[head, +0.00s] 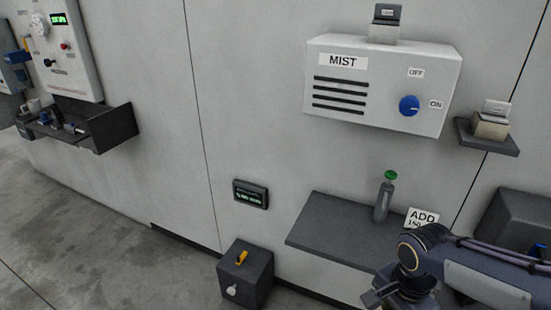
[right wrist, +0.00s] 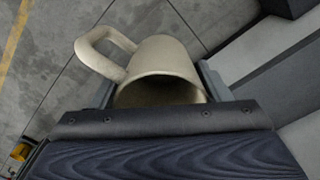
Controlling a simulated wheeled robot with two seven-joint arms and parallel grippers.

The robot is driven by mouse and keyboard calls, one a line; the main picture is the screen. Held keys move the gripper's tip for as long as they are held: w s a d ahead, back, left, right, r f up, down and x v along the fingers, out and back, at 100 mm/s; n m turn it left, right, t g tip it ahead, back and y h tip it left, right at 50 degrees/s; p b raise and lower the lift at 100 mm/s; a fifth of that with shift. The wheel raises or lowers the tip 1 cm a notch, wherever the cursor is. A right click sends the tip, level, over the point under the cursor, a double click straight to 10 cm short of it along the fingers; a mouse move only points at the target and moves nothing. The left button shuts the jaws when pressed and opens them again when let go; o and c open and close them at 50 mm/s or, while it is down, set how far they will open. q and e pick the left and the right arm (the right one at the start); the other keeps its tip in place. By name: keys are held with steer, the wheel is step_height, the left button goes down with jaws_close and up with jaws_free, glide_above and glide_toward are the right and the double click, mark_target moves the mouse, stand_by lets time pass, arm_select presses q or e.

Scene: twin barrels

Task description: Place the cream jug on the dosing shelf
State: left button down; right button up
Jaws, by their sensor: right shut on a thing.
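The cream jug (right wrist: 163,62) shows in the right wrist view, with its handle toward the upper left and its dark open mouth toward the camera. My right gripper (right wrist: 160,88) is shut on it, one finger on each side. In the head view my right gripper (head: 385,293) is at the bottom, in front of the grey wall shelf (head: 330,228) with the "ADD" label (head: 422,218); the jug is not visible there. I take this to be the dosing shelf. My left gripper is not in view.
A grey bottle with a green top (head: 383,200) stands toward the shelf's right; its left part is bare. The white MIST box (head: 380,85) hangs above. A dark box with a yellow handle (head: 245,275) is at lower left of the shelf. A small ledge (head: 488,138) is at right.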

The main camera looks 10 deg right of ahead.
steer(key=shift+w+a+f+n, duration=0.1)
steer(key=shift+w+f+n, duration=0.1)
steer(key=shift+w+n, duration=0.25)
steer(key=shift+w+a+f+n, duration=0.15)
steer(key=shift+w+n, duration=0.1)
steer(key=shift+w, duration=0.3)
steer(key=w+a+f+n, duration=0.6)
steer(key=w+f+n, duration=0.6)
steer(key=w, duration=0.1)
steer(key=shift+w+a, duration=0.2)
steer(key=shift+w, duration=0.1)
